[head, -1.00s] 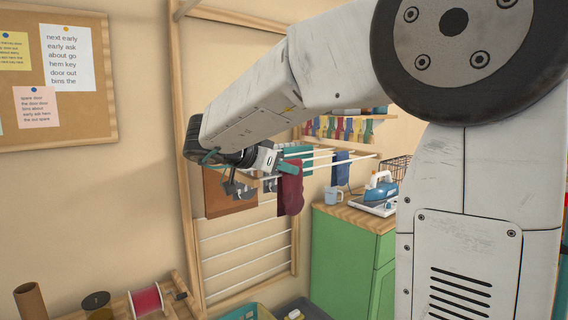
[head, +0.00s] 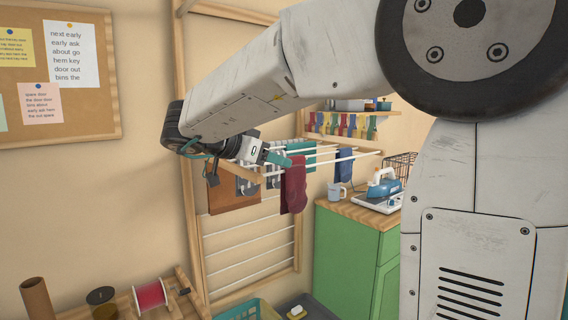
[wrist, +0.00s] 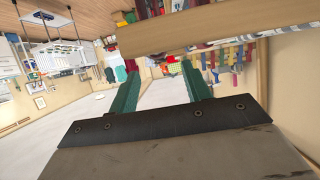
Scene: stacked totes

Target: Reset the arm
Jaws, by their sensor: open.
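My gripper (head: 280,160) is in the head view, at the end of my arm, in front of the wooden drying rack. In the wrist view its two green fingers (wrist: 158,82) stand apart with nothing between them. In the head view a dark red cloth (head: 294,188) hangs on the rack just below and right of the fingers. I cannot tell from the picture whether they touch it.
The wooden drying rack (head: 191,215) stands close to my arm. A green cabinet (head: 345,252) on the right bears an iron (head: 384,188) and a mug (head: 337,191). Totes (head: 248,312) sit on the floor below. A spool of red thread (head: 150,297) stands at lower left.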

